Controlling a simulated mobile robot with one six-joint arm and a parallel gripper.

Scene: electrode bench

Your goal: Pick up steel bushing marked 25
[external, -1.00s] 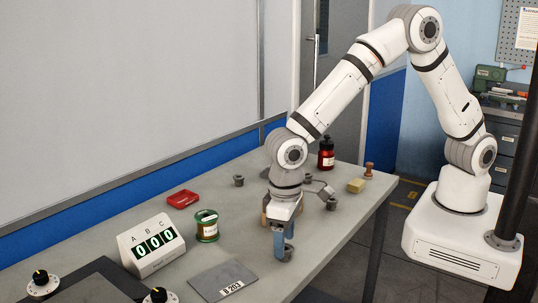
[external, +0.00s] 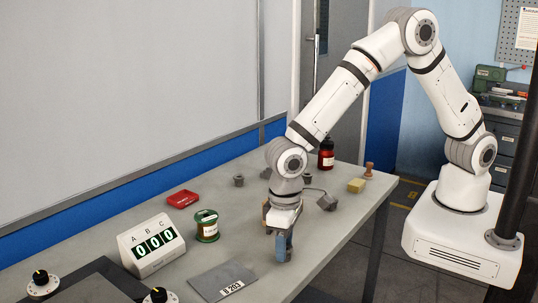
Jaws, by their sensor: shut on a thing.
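My gripper (external: 283,247) points down, low over the grey bench, its blue-grey fingers shut on a grey steel bushing (external: 290,242). The fingers hide most of that bushing. No number can be read on it, and I cannot tell whether it touches the bench. Another small grey bushing (external: 239,181) stands farther back on the bench, and one more (external: 308,178) stands behind my arm. Their markings are too small to read.
A plate marked B 203 (external: 224,281) lies in front. A red tray (external: 183,198), dark red bottle (external: 326,154), yellow block (external: 357,185) and grey box (external: 327,202) are farther back.

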